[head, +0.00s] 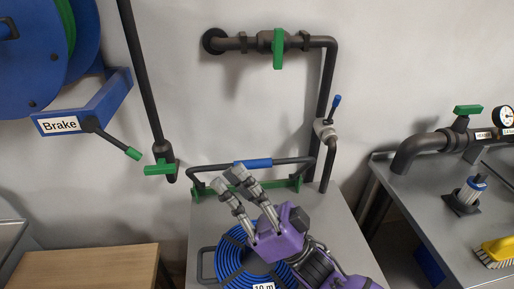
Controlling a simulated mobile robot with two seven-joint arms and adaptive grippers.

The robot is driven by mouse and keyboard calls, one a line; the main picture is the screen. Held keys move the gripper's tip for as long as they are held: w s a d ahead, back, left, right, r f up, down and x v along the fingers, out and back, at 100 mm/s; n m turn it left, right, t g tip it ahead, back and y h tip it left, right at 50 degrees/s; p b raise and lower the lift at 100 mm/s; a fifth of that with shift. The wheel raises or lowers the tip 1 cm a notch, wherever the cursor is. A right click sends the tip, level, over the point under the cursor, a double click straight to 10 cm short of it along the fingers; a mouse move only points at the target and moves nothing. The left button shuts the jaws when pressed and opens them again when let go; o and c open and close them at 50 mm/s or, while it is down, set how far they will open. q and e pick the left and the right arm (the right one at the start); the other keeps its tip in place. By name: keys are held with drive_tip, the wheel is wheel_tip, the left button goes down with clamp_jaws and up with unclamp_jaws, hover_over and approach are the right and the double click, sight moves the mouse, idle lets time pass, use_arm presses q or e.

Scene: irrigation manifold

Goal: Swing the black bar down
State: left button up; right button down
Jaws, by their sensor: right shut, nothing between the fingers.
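A black bar (291,161) with a blue sleeve on its middle runs across the back of the grey bench, close to the wall. Its two ends bend down toward a green strip or bracket (294,183) at the bench's rear. My right gripper (229,179) comes in from the lower right, purple with grey fingers. It is shut and empty. The fingers hide part of the green strip. My left gripper is not in view.
A coiled blue hose (231,262) lies under my right gripper. A pipe with a green valve handle (278,48) and a blue-tipped lever (336,104) rise behind the bench. A brake lever (113,140) and a wooden-topped table (100,268) are left; a metal table (423,203) is right.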

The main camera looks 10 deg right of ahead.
drive_tip(key=s+a+r+n+g+p, duration=0.1)
drive_tip(key=s+a+r+n+g, duration=0.15)
drive_tip(key=n+g, duration=0.65)
drive_tip(key=s+a+r+n+g, duration=0.1)
drive_tip(key=s+a+n+g, duration=0.4)
drive_tip(key=n, duration=0.7)
drive_tip(key=s+a+r+n+g+p, duration=0.1)
drive_tip(key=a+r+n+g, duration=0.15)
drive_tip(key=n+g, duration=0.7)
drive_tip(key=n+t+h+p, duration=0.4)
drive_tip(key=n+t+h, duration=0.6)
drive_tip(key=n+h, duration=1.55)
hover_over(233, 165)
wheel_tip(233, 165, down, 2)
drive_tip(key=n+y, duration=0.5)
drive_tip(key=shift+f+n, duration=0.1)
drive_tip(key=shift+n, duration=0.2)
drive_tip(key=w+d+r+n+t+h, duration=0.2)
drive_tip(key=w+d+r+n+t, duration=0.1)
drive_tip(key=w+d+r, duration=0.25)
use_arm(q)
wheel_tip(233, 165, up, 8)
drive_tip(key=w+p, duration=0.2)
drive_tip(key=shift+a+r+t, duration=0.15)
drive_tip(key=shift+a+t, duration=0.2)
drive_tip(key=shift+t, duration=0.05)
use_arm(e)
wheel_tip(233, 165, down, 9)
drive_tip(key=shift+s+a, duration=0.3)
drive_tip(key=shift+a, duration=0.1)
